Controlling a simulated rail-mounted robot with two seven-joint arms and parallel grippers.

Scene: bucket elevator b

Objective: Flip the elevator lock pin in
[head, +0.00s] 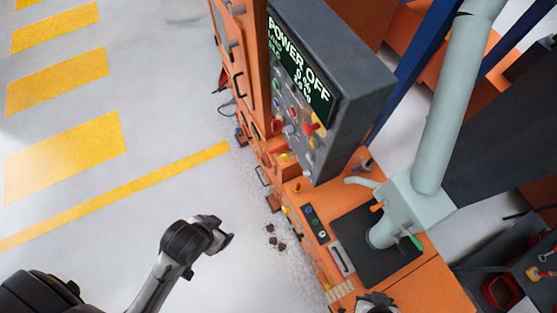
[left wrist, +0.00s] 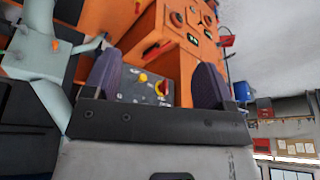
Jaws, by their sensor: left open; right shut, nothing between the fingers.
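The pale green elevator pipe (head: 449,100) comes down to a box-shaped joint (head: 418,205) over a black plate (head: 358,262). An orange handle (head: 376,207) and a green handle (head: 414,243) stick out of this joint. I cannot tell which part is the lock pin. The same pale joint (left wrist: 86,53) shows at the left in the left wrist view. My left gripper (left wrist: 152,84) is open and empty, with its dark fingers apart in front of an orange panel. My right gripper (head: 375,303) is shut and empty at the bottom edge in the head view, partly cut off.
A grey console (head: 335,90) reading POWER OFF stands above the orange machine (head: 440,290). In the left wrist view a control panel (left wrist: 146,84) has a yellow button and a red switch. The striped floor (head: 120,190) at the left is largely clear.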

